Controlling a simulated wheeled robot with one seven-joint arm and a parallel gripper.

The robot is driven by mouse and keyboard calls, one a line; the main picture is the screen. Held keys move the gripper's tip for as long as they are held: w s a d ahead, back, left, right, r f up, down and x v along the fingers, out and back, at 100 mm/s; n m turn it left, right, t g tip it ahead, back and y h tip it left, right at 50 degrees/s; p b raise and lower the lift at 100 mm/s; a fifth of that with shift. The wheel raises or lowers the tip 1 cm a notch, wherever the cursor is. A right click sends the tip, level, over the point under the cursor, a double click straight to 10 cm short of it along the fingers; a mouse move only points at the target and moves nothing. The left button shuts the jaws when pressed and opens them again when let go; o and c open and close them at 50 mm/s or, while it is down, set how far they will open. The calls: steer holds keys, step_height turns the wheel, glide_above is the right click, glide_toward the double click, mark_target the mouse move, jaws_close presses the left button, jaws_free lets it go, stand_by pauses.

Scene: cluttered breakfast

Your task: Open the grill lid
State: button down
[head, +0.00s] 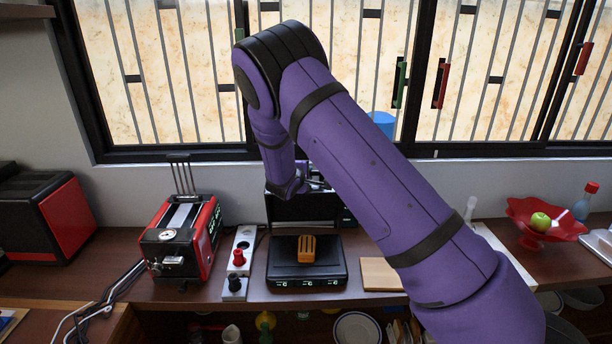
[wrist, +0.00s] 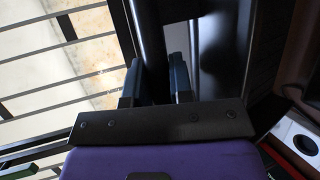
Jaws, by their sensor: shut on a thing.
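The grill's black base (head: 307,279) sits on the counter below the window. Its black lid (head: 300,209) stands upright at the back, raised off the base. An orange-brown slotted piece of food (head: 307,248) lies on the grill plate. My gripper (head: 316,184) is at the top edge of the lid, partly hidden by my purple arm. In the wrist view, the two fingers of my gripper (wrist: 157,78) are shut on the dark bar of the lid handle (wrist: 151,40).
A red toaster (head: 180,240) and a power strip (head: 241,257) with plugs stand left of the grill. A wooden board (head: 380,274) lies to its right. A red fruit bowl (head: 545,222) holds a green apple at the far right. The window is close behind.

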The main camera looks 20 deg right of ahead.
steer(key=c, duration=1.3)
jaws_free()
steer(key=v, duration=1.1)
steer(key=shift+d, duration=0.1)
